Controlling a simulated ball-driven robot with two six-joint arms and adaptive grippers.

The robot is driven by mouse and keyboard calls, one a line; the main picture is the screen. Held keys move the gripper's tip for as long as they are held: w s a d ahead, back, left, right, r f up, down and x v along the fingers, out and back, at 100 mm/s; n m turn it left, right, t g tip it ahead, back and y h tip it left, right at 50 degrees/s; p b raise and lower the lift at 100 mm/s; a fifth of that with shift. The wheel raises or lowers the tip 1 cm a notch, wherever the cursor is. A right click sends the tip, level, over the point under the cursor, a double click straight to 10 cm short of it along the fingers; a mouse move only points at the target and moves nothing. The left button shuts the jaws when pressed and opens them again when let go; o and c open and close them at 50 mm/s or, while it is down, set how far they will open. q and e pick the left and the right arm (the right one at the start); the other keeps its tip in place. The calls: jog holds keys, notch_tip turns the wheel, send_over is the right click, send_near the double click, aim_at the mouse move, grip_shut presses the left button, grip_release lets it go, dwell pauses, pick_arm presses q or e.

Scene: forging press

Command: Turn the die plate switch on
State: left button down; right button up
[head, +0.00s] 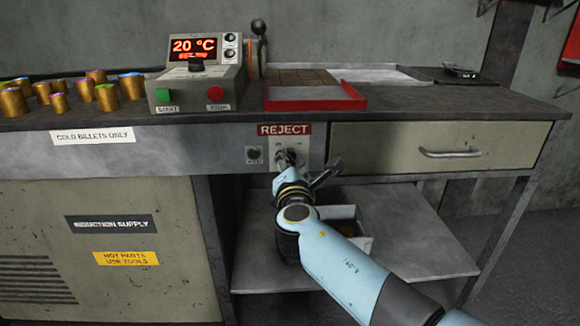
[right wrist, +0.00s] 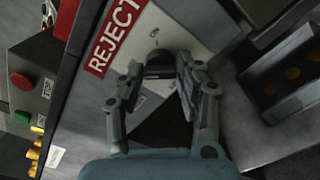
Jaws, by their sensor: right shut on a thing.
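A light switch panel (head: 300,142) is set in the bench front under the red REJECT sign (head: 284,129). My right gripper (head: 289,158) is at this panel, its fingers shut on a dark knob. In the right wrist view the fingertips (right wrist: 163,74) sit on either side of the knob (right wrist: 160,57), which is partly hidden between them. My left gripper is out of view.
A control box (head: 197,72) reading 20 °C, with green and red buttons, stands on the bench. Several billets (head: 105,96) are left of it, and a red-edged tray (head: 315,103) is right. A drawer (head: 440,146) is right of the panel. A bin (head: 352,215) stands on the lower shelf.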

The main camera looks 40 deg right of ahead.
jog(key=shift+f+m+b, duration=0.3)
jog(key=shift+m+b, duration=0.4)
pick_arm(q)
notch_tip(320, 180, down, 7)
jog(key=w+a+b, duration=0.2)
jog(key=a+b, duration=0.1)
jog(key=b, duration=0.5)
pick_arm(e)
jog(key=m, duration=0.9)
jog(key=m+b, duration=0.1)
jog(key=m, duration=0.1)
jog(key=shift+m, duration=0.4)
jog(key=m+b, duration=0.2)
jog(key=m, duration=0.1)
jog(key=shift+r, duration=0.1)
pick_arm(q)
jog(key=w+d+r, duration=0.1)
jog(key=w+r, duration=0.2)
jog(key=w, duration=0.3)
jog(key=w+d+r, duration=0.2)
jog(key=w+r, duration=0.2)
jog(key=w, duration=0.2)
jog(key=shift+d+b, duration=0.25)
jog(key=shift+b, duration=0.2)
pick_arm(e)
jog(key=shift+m, duration=0.4)
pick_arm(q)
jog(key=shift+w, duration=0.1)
